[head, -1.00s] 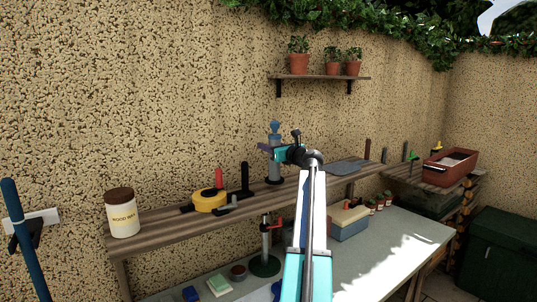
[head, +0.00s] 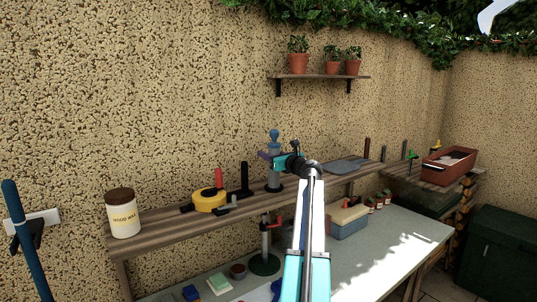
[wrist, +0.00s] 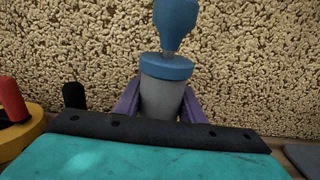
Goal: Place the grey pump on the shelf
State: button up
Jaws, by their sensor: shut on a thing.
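The grey pump (head: 274,172) has a grey body and a blue cap and handle. It is upright at the wooden shelf (head: 165,218), between the black upright tool and the grey flat piece. I cannot tell whether its base touches the board. My gripper (head: 272,157) is shut on the pump's body. In the wrist view the pump (wrist: 162,95) stands between my two purple fingers, and my teal gripper housing hides its lower part.
A yellow tape measure (head: 210,200), a black upright tool (head: 244,180) and a wood wax jar (head: 122,213) stand left on the shelf. A grey flat piece (head: 346,167) lies to the right. A workbench (head: 395,240) is below.

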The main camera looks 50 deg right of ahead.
jog(key=o, duration=1.2)
jog(key=shift+f, duration=0.1)
jog(key=shift+s, duration=0.1)
jog(key=shift+b+v, duration=1.35)
jog(key=shift+v, duration=4.65)
